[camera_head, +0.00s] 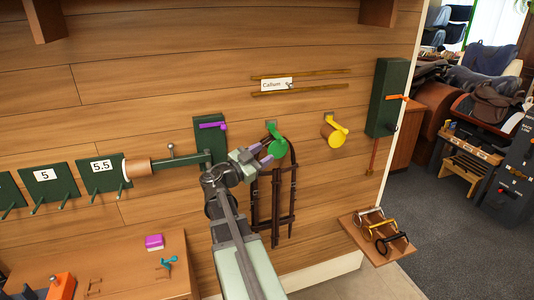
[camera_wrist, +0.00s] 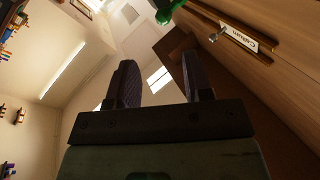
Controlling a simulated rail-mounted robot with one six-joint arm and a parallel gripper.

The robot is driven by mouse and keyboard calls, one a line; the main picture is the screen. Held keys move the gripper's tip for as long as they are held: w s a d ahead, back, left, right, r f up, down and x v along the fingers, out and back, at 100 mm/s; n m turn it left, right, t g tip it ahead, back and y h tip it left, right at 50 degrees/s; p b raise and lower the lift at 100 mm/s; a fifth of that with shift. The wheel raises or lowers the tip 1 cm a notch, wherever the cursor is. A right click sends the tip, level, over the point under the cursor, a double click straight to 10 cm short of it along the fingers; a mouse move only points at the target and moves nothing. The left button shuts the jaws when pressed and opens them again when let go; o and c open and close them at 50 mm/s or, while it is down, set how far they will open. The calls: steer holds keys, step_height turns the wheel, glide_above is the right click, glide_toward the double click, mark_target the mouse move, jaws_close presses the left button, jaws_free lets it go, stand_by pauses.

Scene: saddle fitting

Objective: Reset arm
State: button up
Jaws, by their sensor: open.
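My gripper (camera_head: 261,155) is in front of the plank wall, just left of the green hook (camera_head: 277,147). In the wrist view my gripper (camera_wrist: 161,80) has its two dark fingers spread, with nothing between them. Dark brown straps (camera_head: 275,195) hang from the green hook, partly hidden behind my gripper and arm. The green hook also shows at the top of the wrist view (camera_wrist: 168,11), beyond the fingers and apart from them.
A yellow hook (camera_head: 335,131) and a green box with an orange lever (camera_head: 389,97) are on the wall at right. A green arm with a tan roll (camera_head: 138,168) reaches left. A bench (camera_head: 130,278) and a small shelf (camera_head: 376,240) stand low. A "Callum" label (camera_head: 276,84) is above.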

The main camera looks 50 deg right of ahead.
steer(key=shift+s+d, duration=0.1)
steer(key=s+a+f+n+t+y, duration=0.1)
steer(key=a+f+n+y, duration=0.3)
steer(key=f+n, duration=0.2)
steer(key=s+a+f+n+y, duration=0.1)
steer(key=a+f+n+y, duration=0.3)
steer(key=f+n+y, duration=0.15)
steer(key=w+a+f+n+t+y, duration=0.1)
steer(key=a+f+n+y, duration=0.1)
steer(key=a, duration=0.9)
steer(key=a+f+n+t+y, duration=0.1)
steer(key=a+f+n+y, duration=0.2)
steer(key=a+n, duration=0.4)
steer(key=w+a+f+n+t+y, duration=0.1)
steer(key=a+f+n+y, duration=0.2)
steer(key=a, duration=1.4)
steer(key=shift+w+a+f+n+y, duration=0.2)
steer(key=shift+w+n+y, duration=0.15)
steer(key=shift+n+y, duration=0.45)
